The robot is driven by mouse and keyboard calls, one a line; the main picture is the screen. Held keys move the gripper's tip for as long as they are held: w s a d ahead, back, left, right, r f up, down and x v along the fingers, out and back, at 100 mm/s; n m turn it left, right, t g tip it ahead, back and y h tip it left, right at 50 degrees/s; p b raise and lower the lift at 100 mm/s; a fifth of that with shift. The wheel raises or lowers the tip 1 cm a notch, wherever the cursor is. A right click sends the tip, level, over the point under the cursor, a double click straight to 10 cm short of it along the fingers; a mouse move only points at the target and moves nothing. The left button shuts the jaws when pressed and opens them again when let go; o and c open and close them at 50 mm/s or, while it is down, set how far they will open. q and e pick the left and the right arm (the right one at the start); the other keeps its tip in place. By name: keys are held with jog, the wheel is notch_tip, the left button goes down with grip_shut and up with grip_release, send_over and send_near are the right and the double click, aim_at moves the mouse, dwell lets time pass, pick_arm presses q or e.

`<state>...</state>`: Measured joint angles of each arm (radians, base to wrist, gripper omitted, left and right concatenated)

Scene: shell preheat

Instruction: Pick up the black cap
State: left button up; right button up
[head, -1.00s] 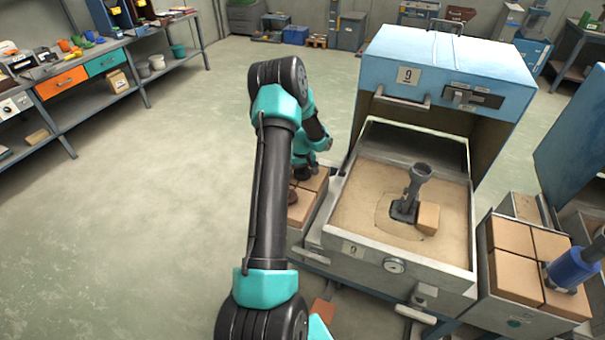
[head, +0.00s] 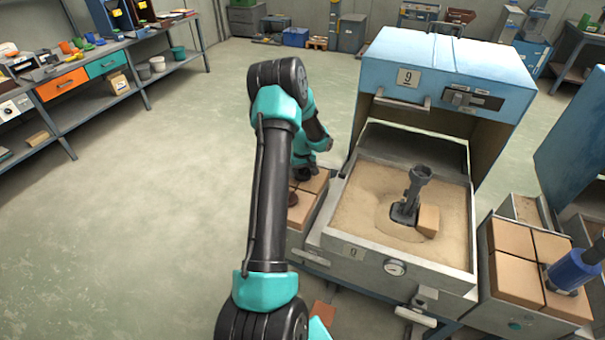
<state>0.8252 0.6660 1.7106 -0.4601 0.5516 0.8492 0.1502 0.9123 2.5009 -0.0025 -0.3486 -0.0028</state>
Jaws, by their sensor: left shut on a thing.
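My left gripper (head: 303,173) is small and partly hidden behind my own arm. It hangs low over the box of tan blocks (head: 311,207), left of the sand bed. It is shut on a dark piece at its tips, which looks like the black cap; cap and fingers blend together, so its outline is unclear. A dark reddish-brown round thing (head: 292,198) sits on the blocks just below and left of the gripper, partly behind my arm.
The blue heater (head: 455,65) stands open over a sand bed (head: 365,215). A grey funnel-like piece (head: 413,190) stands in the sand beside a tan block (head: 428,221). The left floor is clear.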

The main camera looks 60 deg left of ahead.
pick_arm(q)
notch_tip(320, 180, up, 9)
jog(key=shift+r, duration=0.2)
dwell(0.6)
jog(key=w+d+r+m, duration=0.2)
jog(key=w+d+r, duration=0.2)
jog(key=w+d, duration=0.4)
jog(key=w+d+r+m, duration=0.1)
jog(key=w+d+r, duration=0.4)
jog(key=w+d, duration=0.25)
jog(key=w+d+r+m, duration=0.1)
jog(key=w+d+r, duration=0.2)
jog(key=d, duration=0.6)
jog(key=w+d+r+m, duration=0.2)
jog(key=w+d+r, duration=0.2)
jog(key=d+r, duration=0.3)
jog(key=d, duration=0.2)
jog(key=shift+d, duration=0.35)
jog(key=shift+f, duration=0.2)
jog(key=shift+f, duration=3.7)
